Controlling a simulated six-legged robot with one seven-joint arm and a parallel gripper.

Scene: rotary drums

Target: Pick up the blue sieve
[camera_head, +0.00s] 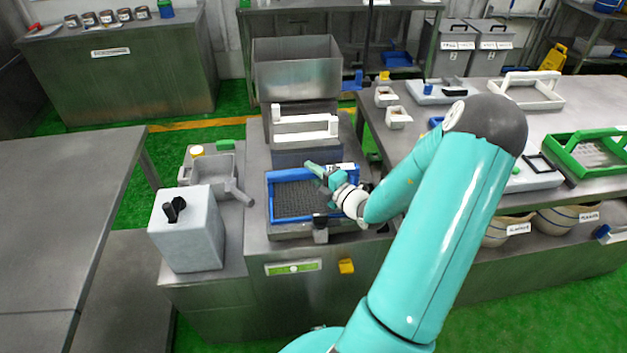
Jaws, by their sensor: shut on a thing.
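The blue sieve (293,199), a rectangular blue frame with a dark mesh, sits at the metal machine in the middle of the view. It looks level; I cannot tell whether it is lifted off the surface under it. My gripper (319,171) is at the sieve's far right part and is shut on it. My wrist and arm come in from the right and hide part of the sieve's right side. The exact contact between the fingers and the rim is too small to see clearly.
A metal hopper (297,68) and a white-handled tray (304,128) stand behind the sieve. A grey box with a black knob (188,229) stands at the left. The right table (400,152) holds a green-handled tray (590,153). The left table (62,220) is bare.

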